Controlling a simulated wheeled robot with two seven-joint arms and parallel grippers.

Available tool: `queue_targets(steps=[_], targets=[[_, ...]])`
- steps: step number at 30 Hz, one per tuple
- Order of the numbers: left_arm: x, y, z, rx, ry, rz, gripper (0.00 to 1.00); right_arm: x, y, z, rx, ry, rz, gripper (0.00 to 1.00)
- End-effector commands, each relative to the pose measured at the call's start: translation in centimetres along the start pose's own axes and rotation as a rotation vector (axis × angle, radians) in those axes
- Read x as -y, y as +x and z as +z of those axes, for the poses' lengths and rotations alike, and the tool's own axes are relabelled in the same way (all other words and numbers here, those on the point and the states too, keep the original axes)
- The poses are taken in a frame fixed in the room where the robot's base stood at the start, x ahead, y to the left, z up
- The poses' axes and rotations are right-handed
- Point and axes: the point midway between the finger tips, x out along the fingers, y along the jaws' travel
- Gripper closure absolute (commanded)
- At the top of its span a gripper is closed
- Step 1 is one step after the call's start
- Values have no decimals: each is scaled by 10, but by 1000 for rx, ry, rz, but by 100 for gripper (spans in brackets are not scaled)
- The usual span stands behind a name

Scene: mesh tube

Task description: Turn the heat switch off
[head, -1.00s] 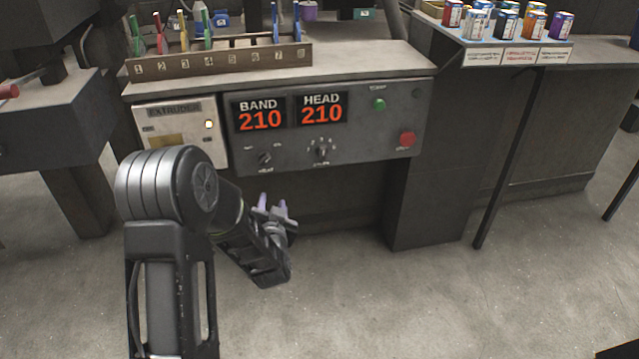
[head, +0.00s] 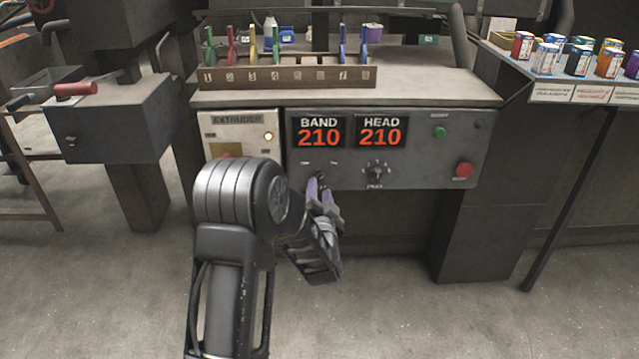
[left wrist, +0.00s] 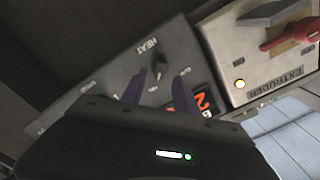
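The heat switch (left wrist: 160,66) is a small dark knob beside the HEAT label on the grey control panel (head: 410,177). In the head view it sits below the BAND display and is largely hidden by my left fingertips. Its setting is too small to tell. My left gripper (head: 319,190) is just in front of and below the switch. In the left wrist view its two purple fingers (left wrist: 163,84) are apart, with the switch showing beyond and between them. Nothing is held. I cannot tell whether they touch the knob. My right gripper is not in view.
The BAND (head: 318,132) and HEAD (head: 380,131) displays read 210. A dial (head: 375,172), a green button (head: 439,132) and a red button (head: 464,170) are to the right. The extruder box (head: 236,132) with a lit lamp is to the left. A tool rack (head: 290,77) stands above.

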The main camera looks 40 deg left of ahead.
Motion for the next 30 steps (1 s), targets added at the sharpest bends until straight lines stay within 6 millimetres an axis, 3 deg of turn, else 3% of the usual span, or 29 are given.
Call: queue_targets(steps=[9,19,30], targets=[[0,43,1,0,-1,-1,64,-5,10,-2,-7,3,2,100],[0,47,0,0,-1,1,64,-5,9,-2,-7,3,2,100],[0,46,0,0,-1,1,94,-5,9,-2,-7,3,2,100]])
